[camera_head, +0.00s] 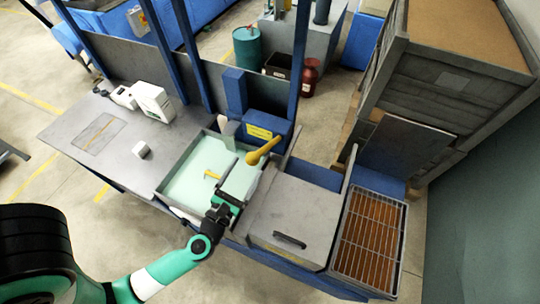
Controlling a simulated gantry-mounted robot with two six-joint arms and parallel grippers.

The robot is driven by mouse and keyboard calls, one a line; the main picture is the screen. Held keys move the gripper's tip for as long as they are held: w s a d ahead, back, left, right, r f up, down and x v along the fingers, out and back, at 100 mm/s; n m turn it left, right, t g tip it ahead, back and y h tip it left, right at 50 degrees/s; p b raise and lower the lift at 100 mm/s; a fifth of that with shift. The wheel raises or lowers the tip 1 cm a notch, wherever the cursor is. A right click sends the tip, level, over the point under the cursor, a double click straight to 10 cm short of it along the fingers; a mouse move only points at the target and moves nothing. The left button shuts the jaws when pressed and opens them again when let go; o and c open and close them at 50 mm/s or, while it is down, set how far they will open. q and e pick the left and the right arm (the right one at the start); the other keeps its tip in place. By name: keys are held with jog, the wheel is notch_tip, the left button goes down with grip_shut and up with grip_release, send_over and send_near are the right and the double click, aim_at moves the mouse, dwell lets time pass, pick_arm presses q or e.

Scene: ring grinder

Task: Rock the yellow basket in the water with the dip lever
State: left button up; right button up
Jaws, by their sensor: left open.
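The water tank (207,158) is an open square basin filled with pale green liquid, in the middle of the bench. A small yellow piece (212,175) shows at the liquid; I cannot tell whether it is part of the yellow basket. A yellow lever handle (262,152) with a rounded end slants over the tank's right side, below a blue housing. My left gripper (228,197) is open at the tank's front right corner, below the lever handle in the picture. I see no contact with the lever. Its fingertips are small and partly hidden. My right gripper is not in view.
A grey lid with a dark handle (289,240) lies right of the tank. A wire rack (369,238) stands farther right. A white box (153,102) and a small white block (141,149) are on the bench's left. Blue posts (301,60) rise behind.

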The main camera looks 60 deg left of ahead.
aim_at(249, 164)
pick_arm(q)
jog(key=f, duration=0.1)
jog(key=s+f, duration=0.1)
jog(key=f, duration=0.1)
jog(key=shift+s+a+f, duration=0.15)
jog(key=shift+s, duration=0.15)
jog(key=p+x, duration=0.1)
jog(key=x, duration=1)
jog(key=shift+f, duration=0.2)
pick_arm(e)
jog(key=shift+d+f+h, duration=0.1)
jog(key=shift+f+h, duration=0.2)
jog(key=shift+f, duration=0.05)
pick_arm(q)
grip_shut()
